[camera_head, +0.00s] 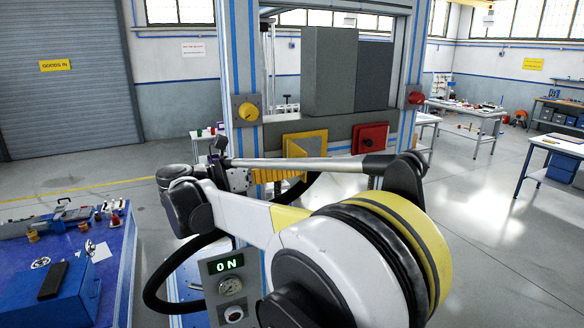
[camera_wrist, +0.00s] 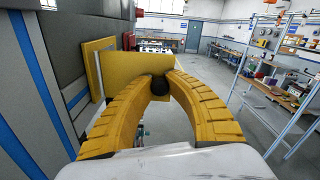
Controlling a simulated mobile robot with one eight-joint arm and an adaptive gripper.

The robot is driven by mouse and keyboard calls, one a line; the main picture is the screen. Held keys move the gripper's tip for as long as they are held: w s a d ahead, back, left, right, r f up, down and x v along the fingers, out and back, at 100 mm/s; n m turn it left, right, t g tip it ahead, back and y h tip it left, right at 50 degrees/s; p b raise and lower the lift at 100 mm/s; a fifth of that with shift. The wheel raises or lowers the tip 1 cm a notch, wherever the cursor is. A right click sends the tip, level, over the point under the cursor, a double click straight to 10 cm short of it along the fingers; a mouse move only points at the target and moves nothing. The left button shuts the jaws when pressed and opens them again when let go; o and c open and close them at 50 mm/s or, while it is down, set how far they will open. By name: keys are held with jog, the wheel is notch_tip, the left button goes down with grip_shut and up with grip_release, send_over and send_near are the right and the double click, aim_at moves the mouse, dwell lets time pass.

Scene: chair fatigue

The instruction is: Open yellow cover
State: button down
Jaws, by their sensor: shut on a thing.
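The yellow cover (camera_head: 306,144) is on the front of the grey machine, below the grey boxes. In the wrist view the cover (camera_wrist: 130,72) stands at an angle to the yellow plate (camera_wrist: 93,62) on the machine face, swung partly outward. A round black knob (camera_wrist: 160,85) is on the cover. My gripper (camera_wrist: 159,79) has its curved yellow fingers shut around this knob. In the head view my gripper (camera_head: 278,174) is below and in front of the cover, partly hidden by my arm.
A red cover (camera_head: 370,137) is to the right of the yellow one. A yellow knob (camera_head: 249,111) and a red button (camera_head: 416,98) are on the machine's posts. A blue table (camera_head: 112,262) with tools stands at the left.

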jog(key=c, duration=1.3)
grip_release()
jog(key=shift+d, duration=0.1)
jog(key=shift+o, duration=0.2)
jog(key=v, duration=1.2)
